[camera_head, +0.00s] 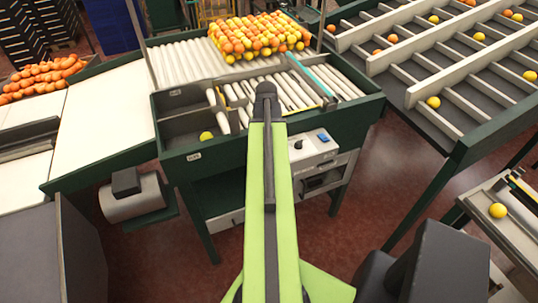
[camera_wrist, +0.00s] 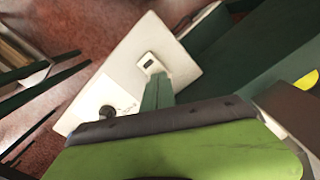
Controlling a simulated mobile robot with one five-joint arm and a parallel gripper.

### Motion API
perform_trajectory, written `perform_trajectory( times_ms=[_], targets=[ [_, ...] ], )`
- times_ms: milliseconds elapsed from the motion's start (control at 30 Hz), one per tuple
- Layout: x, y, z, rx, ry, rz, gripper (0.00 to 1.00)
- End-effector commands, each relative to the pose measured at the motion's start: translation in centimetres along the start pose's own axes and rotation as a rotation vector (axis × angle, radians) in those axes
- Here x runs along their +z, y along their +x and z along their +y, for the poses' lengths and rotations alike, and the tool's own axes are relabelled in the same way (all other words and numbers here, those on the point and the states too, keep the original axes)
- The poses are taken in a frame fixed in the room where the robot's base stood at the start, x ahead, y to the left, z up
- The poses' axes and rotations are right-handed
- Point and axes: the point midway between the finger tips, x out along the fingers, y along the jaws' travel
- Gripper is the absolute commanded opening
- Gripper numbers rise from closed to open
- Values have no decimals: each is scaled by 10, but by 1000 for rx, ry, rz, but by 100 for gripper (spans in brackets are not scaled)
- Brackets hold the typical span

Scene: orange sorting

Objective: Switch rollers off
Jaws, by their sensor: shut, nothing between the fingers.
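The roller table (camera_head: 170,160) has a dark green frame, and its white rollers (camera_head: 180,62) show in the head view. A white control panel (camera_head: 312,152) is on its front side, right of my arm. It carries a blue switch (camera_head: 323,137) and a dark knob (camera_head: 298,144). In the wrist view the panel (camera_wrist: 85,105) lies tilted, with the switch (camera_wrist: 148,60) above the knob (camera_wrist: 107,112). My gripper (camera_wrist: 157,82) appears as a dark green shape, shut and empty, its tip just below the switch in the picture. I cannot tell whether they touch. The head view hides the fingers.
Oranges and yellow fruit (camera_head: 262,37) are piled at the table's back. One yellow fruit (camera_head: 206,136) lies in its front left part. A sorting table with lanes (camera_head: 455,110) stands right, a white chute (camera_head: 105,110) left. Red floor (camera_head: 365,190) is open between the tables.

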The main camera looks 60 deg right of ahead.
Motion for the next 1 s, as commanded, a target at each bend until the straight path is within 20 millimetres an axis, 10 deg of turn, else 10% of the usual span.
perform_trajectory(
  times_ms=[367,1000],
  targets=[
    [0,-1,0,0,0,0,0],
    [0,-61,0,0,1,0,0]
  ],
)
